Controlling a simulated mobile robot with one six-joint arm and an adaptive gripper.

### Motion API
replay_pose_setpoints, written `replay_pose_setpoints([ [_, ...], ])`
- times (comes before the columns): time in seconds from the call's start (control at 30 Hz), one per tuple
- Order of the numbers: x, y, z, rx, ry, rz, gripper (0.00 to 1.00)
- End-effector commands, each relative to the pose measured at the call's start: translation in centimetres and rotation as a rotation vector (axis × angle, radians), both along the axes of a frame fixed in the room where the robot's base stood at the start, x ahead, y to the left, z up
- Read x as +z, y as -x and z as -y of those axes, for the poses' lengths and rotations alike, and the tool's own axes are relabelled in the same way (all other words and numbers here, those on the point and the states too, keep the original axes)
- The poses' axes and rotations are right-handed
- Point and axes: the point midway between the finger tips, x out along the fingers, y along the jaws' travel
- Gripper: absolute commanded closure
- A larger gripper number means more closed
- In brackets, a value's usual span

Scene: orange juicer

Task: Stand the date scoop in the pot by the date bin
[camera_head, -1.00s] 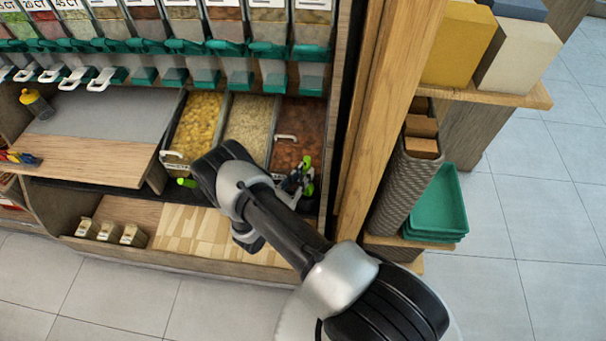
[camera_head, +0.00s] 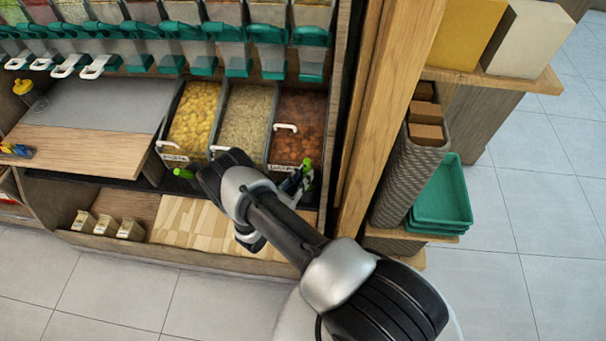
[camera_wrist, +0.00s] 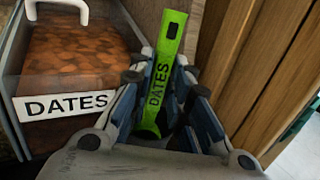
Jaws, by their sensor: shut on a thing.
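The date scoop (camera_wrist: 172,45) shows as a bright green handle with DATES on it, slightly tilted in the wrist view. My gripper (camera_wrist: 166,88) is shut on the handle, with a finger on each side. The scoop's lower end is hidden by the gripper. In the head view my gripper (camera_head: 298,182) is at the front right corner of the date bin (camera_head: 302,108), with a bit of green handle (camera_head: 306,164) showing. The date bin (camera_wrist: 70,62), with its white DATES label, is left of the gripper in the wrist view. I cannot make out the pot by it.
A wooden post (camera_head: 375,110) stands close on the right. Two more food bins (camera_head: 198,118) are to the left of the dates, and another green handle (camera_head: 184,173) is at their front. Dispensers hang above. Green trays (camera_head: 443,196) are beyond the post.

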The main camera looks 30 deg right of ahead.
Motion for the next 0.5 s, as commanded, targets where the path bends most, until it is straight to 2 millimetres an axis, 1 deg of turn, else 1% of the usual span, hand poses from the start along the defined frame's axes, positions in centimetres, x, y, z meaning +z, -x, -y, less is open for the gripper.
replay_pose_setpoints([
  [0.23, -0.03, -0.01, 0.0, 0.0, 0.0, 0.0, 1.0],
  [0.27, -0.03, 0.0, 0.0, 0.0, 0.0, 0.0, 0.81],
  [0.5, -0.03, 0.0, 0.0, 0.0, 0.0, 0.0, 0.65],
])
